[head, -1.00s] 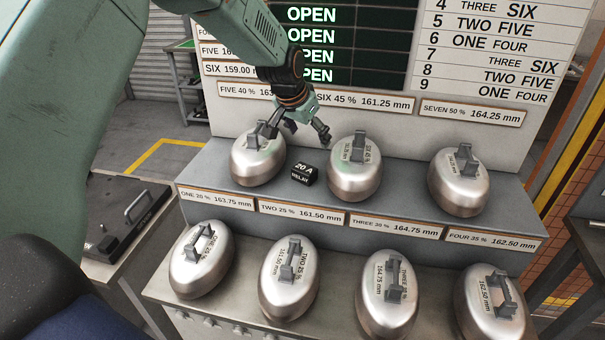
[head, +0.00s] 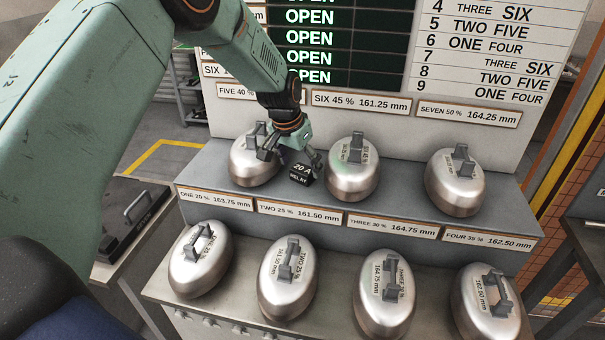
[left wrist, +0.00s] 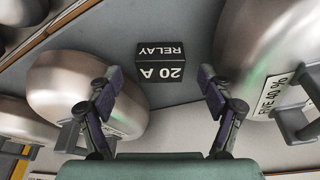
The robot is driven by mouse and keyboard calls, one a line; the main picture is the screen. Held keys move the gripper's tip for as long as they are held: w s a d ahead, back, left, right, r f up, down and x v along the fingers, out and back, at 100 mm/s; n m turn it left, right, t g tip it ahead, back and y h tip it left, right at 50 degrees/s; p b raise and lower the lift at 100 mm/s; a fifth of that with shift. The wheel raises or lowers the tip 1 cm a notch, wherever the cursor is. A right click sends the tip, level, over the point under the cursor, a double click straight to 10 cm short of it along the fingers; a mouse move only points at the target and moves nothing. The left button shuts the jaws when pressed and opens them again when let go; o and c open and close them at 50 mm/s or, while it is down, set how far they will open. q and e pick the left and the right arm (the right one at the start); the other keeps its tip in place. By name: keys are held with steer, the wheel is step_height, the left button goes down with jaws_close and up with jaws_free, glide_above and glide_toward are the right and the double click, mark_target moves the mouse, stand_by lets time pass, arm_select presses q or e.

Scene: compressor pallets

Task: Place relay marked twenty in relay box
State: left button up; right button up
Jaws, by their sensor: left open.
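The relay (head: 302,174) is a small black block marked "20 A RELAY" in white. It sits on the upper grey shelf between two metal domes. In the left wrist view the relay (left wrist: 161,62) lies upside down in the picture, just beyond and between my fingertips. My left gripper (head: 291,161) is open, pointing down just above and behind the relay. In the left wrist view its fingers (left wrist: 160,82) are spread wide, with nothing between them. My right gripper is not in view. I cannot see a relay box that I can be sure of.
The dome marked five (head: 250,172) stands close left of the relay, and the dome marked six (head: 352,180) close right. Dome seven (head: 455,185) is farther right. Several handled domes stand on the lower shelf (head: 235,275). A black case (head: 125,215) lies at the left.

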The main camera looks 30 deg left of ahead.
mark_target(302, 170)
arm_select(q)
steer(key=shift+x, duration=1.1)
steer(key=shift+w+f, duration=0.3)
steer(key=shift+s+r, duration=0.2)
steer(key=shift+s, duration=0.05)
steer(key=c, duration=0.4)
steer(key=shift+w+f, duration=0.1)
steer(key=shift+w, duration=0.1)
steer(key=c, duration=0.6)
steer(key=shift+s, duration=0.15)
steer(key=c, duration=0.4)
steer(key=shift+o, duration=0.2)
step_height(302, 170, up, 10)
steer(key=shift+f, duration=0.15)
